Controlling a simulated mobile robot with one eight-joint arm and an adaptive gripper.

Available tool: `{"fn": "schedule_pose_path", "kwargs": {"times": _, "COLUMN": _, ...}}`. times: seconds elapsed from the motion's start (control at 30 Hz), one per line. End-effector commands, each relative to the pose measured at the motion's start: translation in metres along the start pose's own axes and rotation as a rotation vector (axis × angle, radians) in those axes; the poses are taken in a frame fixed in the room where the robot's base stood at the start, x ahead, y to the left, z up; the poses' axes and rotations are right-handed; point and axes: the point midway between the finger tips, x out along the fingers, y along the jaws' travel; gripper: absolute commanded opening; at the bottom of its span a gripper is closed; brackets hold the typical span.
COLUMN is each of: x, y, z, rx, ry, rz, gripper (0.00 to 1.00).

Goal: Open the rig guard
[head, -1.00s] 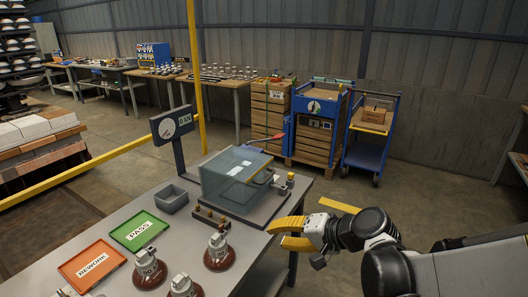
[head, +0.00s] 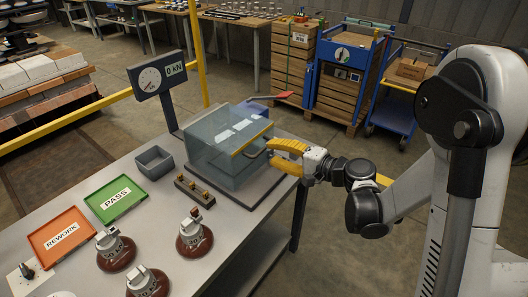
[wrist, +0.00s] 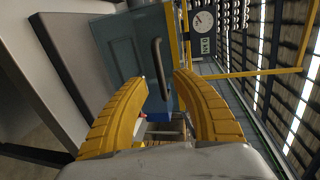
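The rig guard (head: 222,158) is a clear, bluish box on a grey base plate on the bench, and it looks closed. A dark bar handle (head: 254,153) is on its right side. In the wrist view, the guard panel (wrist: 125,48) fills the upper middle, and the handle (wrist: 159,66) stands out from it. My gripper (head: 272,153) is at the guard's right side, close to the handle. Its yellow fingers are apart in the wrist view (wrist: 161,79), with the handle lined up in the gap between the tips. I cannot tell whether they touch it.
A force gauge (head: 160,77) reading 0 kN stands behind the guard. A grey bin (head: 155,163), a green PASS tray (head: 115,199), an orange REWORK tray (head: 61,236) and brown insulators (head: 194,241) are on the bench. A blue cart (head: 392,112) stands beyond.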

Motion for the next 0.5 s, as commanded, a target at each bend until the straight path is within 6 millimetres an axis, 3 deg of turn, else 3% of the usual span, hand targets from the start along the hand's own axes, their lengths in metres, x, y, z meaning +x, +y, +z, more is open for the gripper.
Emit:
{"fn": "schedule_pose_path", "kwargs": {"times": 0.2, "x": 0.033, "y": 0.001, "z": 0.0, "rx": 0.0, "ry": -0.001, "rz": 0.0, "gripper": 0.32}}
{"fn": "schedule_pose_path", "kwargs": {"times": 0.5, "x": 0.041, "y": 0.0, "z": 0.0, "rx": -0.001, "ry": 0.0, "rz": 0.001, "gripper": 0.32}}
